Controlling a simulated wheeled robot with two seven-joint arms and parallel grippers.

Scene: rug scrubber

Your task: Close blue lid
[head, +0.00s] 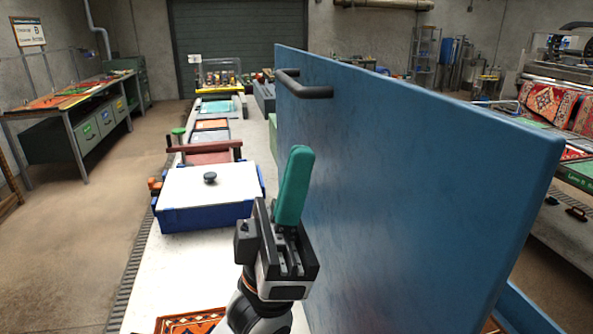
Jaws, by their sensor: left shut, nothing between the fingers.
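The blue lid (420,170) stands open and upright as a large panel, filling the middle and right of the head view. A black bar handle (303,86) sits on its left face near the top far corner. Part of a blue rim (525,308) shows below it at the lower right. My left gripper (298,156) points up at the left of the lid, below and nearer than the handle. Its green fingers are shut and empty; I cannot tell whether they touch the lid. My right gripper is not in view.
A blue box with a white top and dark knob (210,190) stands on the white bench (165,262) left of my gripper.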

